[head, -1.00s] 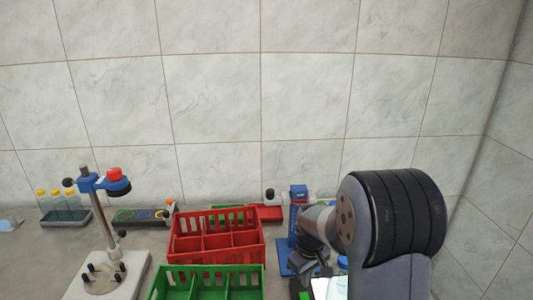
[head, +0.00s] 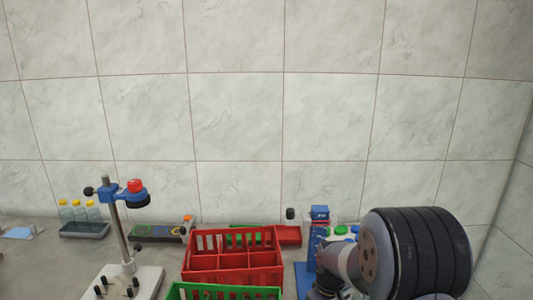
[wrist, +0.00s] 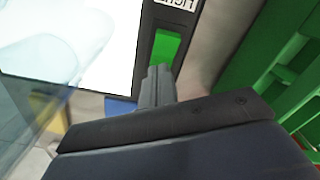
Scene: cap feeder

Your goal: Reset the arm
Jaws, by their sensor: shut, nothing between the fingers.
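My arm (head: 415,250) rises at the lower right of the head view, with its black ribbed joint nearest. My gripper is not visible there. In the wrist view, my gripper (wrist: 157,75) shows as narrow grey fingers, closed together with nothing between them. The fingertips appear in front of a dark-framed strip with a green patch (wrist: 166,48), beside a bright white panel (wrist: 85,45). I cannot tell whether they touch it.
A red divided crate (head: 232,276) and a green crate (head: 222,291) stand left of my arm. A blue post stand (head: 318,235) is close beside it. A clamp stand (head: 123,235), bottle tray (head: 84,230) and tiled wall (head: 235,115) lie beyond. Green slatted walls (wrist: 265,75) fill the wrist view's right.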

